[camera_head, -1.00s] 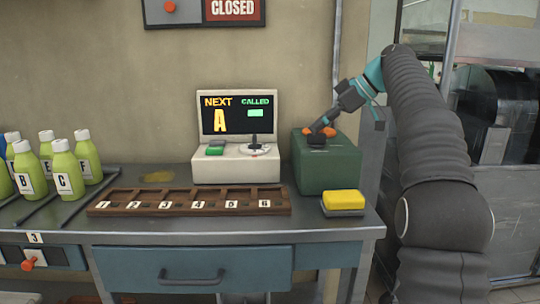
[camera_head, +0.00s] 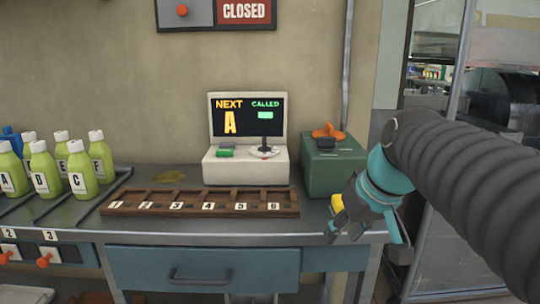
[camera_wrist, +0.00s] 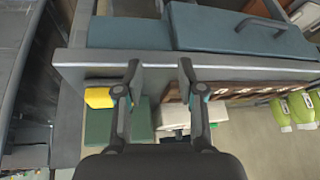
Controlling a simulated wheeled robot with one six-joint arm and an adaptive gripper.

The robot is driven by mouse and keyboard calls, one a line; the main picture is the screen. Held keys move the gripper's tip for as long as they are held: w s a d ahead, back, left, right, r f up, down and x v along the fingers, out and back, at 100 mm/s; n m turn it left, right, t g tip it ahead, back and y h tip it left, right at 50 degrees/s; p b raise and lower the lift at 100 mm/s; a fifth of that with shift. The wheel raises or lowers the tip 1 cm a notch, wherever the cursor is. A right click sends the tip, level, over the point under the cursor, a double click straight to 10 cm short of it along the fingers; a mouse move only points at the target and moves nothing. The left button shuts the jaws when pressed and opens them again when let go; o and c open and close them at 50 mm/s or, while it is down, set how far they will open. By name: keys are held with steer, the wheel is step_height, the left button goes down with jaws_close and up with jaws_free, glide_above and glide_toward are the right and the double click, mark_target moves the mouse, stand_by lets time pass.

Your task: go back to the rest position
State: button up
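My gripper (camera_head: 346,222) hangs near the right front edge of the table, in front of the yellow sponge (camera_head: 337,202), which it partly hides. In the wrist view my gripper (camera_wrist: 159,70) has its two fingers spread apart with nothing between them. The wrist view shows the table's front edge and blue drawer beyond the fingertips, and the sponge (camera_wrist: 99,98) just left of the left finger. My arm reaches in from the right side of the head view.
A green box (camera_head: 334,172) with an orange knob stands behind my gripper. A console (camera_head: 246,168) with a screen reading NEXT A, a numbered wooden rack (camera_head: 200,202) and several green bottles (camera_head: 80,170) stand on the table (camera_head: 240,226). A blue drawer (camera_head: 205,268) is below.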

steer(key=s+d+f+m+h, duration=0.2)
steer(key=s+f, duration=1)
steer(key=shift+s+f+m+t, duration=0.2)
steer(key=shift+f+m+t, duration=0.1)
steer(key=shift+f+t, duration=0.1)
steer(key=shift+d, duration=0.1)
